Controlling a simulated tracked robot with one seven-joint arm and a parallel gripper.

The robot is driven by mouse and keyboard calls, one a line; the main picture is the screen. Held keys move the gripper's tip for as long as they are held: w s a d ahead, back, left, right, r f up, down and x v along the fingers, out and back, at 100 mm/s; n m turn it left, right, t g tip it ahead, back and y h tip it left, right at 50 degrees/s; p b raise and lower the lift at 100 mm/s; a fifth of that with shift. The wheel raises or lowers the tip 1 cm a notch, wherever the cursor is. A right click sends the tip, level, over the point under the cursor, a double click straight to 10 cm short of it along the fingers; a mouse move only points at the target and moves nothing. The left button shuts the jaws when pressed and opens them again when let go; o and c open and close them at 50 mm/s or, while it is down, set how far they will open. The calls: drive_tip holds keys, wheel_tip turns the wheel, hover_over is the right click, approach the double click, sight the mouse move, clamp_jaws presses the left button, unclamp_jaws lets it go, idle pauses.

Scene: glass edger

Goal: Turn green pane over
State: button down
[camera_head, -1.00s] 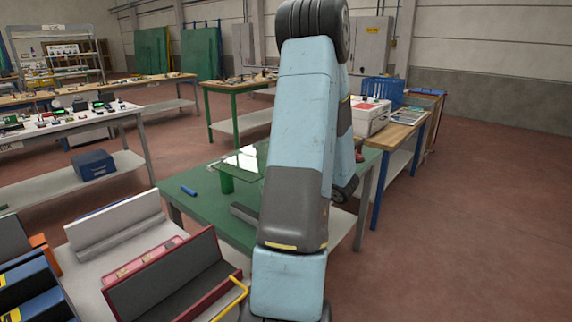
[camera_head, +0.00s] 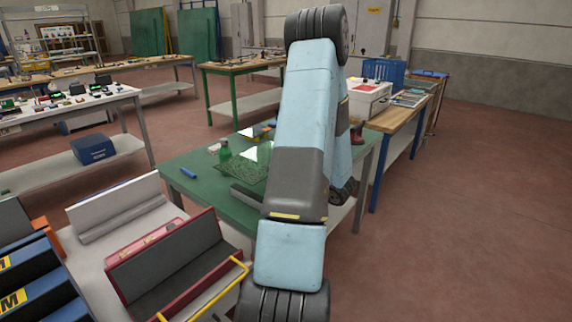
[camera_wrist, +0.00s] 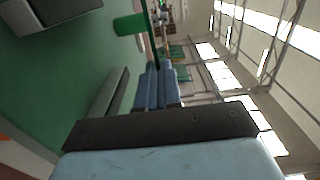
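The green pane (camera_head: 248,166) is a see-through sheet over the green table (camera_head: 205,198), left of my arm in the head view. It looks tilted, and my arm hides its right part. In the wrist view it seems to show edge-on as a thin dark green strip (camera_wrist: 153,38) between the tips of my gripper (camera_wrist: 158,70). The blue fingers lie close together, apparently shut on the pane's edge. My gripper is hidden behind my arm in the head view. A green cylinder (camera_head: 224,151) stands behind the pane; it also shows in the wrist view (camera_wrist: 130,24).
A grey bar (camera_head: 247,195) lies on the table in front of the pane. A blue marker (camera_head: 188,172) lies near the left edge. A red case (camera_head: 165,265) stands in the foreground. A wooden bench (camera_head: 400,120) is at right, with open floor beyond.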

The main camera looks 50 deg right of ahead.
drive_tip(key=shift+f, duration=4.65)
drive_tip(key=shift+f, duration=0.2)
drive_tip(key=c, duration=1.2)
unclamp_jaws()
drive_tip(key=shift+c, duration=0.2)
drive_tip(key=shift+f, duration=0.1)
drive_tip(key=shift+s, duration=0.1)
drive_tip(key=s+d, duration=0.1)
drive_tip(key=s, duration=1.2)
drive_tip(key=shift+s, duration=0.3)
